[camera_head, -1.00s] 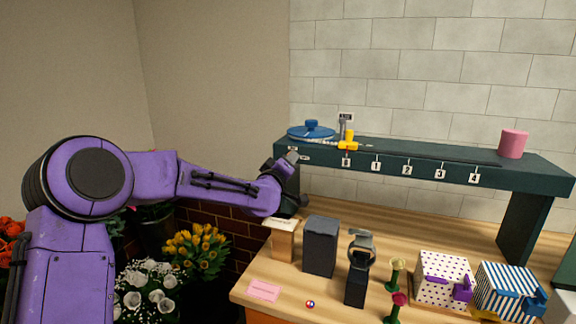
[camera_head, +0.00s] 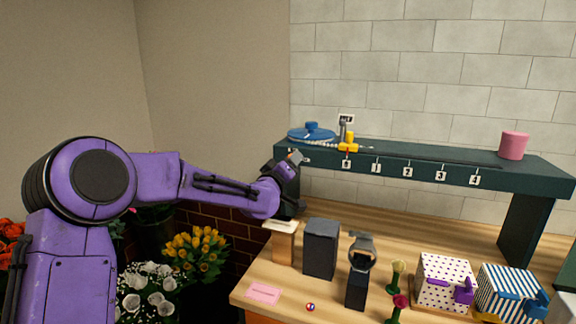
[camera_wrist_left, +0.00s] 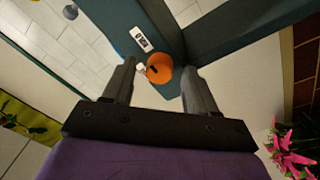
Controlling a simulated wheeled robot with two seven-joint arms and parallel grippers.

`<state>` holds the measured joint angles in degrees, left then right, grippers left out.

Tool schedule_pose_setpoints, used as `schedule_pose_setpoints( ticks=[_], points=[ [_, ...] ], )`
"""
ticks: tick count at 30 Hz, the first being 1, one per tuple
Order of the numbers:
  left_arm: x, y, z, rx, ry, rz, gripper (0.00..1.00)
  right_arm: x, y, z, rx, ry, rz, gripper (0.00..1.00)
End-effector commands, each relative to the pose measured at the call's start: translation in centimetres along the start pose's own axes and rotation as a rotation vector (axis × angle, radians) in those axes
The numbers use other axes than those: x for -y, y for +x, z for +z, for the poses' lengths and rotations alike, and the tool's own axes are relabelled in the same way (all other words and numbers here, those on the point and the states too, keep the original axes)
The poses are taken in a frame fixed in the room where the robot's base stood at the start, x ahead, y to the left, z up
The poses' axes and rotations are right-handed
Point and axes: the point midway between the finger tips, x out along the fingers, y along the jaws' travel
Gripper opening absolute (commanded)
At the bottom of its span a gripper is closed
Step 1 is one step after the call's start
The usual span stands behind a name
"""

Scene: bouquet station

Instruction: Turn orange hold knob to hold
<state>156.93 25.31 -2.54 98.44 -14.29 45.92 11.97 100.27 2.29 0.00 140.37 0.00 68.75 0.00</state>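The orange hold knob (camera_wrist_left: 160,67) shows in the left wrist view, round and set on a dark green surface, with a small dark mark on its face. A white label (camera_wrist_left: 141,39) with dark print sits beside it. My left gripper (camera_wrist_left: 158,72) is open, with one finger on each side of the knob and a visible gap to each. I cannot tell how deep the fingertips reach. In the head view the left gripper (camera_head: 291,172) is at the left end of the dark green shelf (camera_head: 420,160). My right gripper is not in view.
On the shelf stand a blue round piece (camera_head: 311,132), a yellow slider (camera_head: 350,145) beside numbered tags, and a pink cylinder (camera_head: 513,145). Below, the wooden counter (camera_head: 400,207) holds dark blocks, a ring-topped stand and two patterned boxes. Flowers (camera_head: 196,250) stand at lower left.

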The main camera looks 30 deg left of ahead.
Motion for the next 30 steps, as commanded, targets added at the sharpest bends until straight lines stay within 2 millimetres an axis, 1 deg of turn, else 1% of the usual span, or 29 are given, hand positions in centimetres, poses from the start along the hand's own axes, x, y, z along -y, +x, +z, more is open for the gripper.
schedule_pose_setpoints(
  ticks=[5,8,11,14,15,16,19,21,24,30],
  points=[
    [0.0,0.0,0.0,0.000,-0.001,0.000,0.57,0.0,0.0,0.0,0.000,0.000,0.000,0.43],
    [0.1,-0.8,0.1,0.000,-0.001,0.001,0.57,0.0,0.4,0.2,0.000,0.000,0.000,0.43],
    [0.2,-2.7,0.3,0.000,-0.002,0.002,0.57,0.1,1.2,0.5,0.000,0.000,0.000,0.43],
    [0.2,-5.3,0.3,0.000,-0.001,0.002,0.57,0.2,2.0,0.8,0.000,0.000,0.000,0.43],
    [-0.6,-6.1,-0.4,0.002,0.004,0.000,0.57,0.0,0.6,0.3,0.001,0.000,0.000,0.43],
    [-0.8,-6.7,-0.6,0.003,0.004,-0.002,0.57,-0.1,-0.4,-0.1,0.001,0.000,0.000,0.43],
    [-0.6,-8.7,-0.5,0.003,0.007,-0.002,0.57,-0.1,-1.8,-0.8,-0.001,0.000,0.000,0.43],
    [-0.4,-9.6,-0.3,0.003,0.006,-0.003,0.57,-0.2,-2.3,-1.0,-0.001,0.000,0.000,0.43],
    [-0.2,-10.4,-0.2,0.001,0.002,-0.001,0.57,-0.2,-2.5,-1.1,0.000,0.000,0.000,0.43],
    [0.1,-10.6,0.0,-0.001,-0.001,-0.001,0.57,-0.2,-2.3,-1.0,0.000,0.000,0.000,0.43]
  ],
)
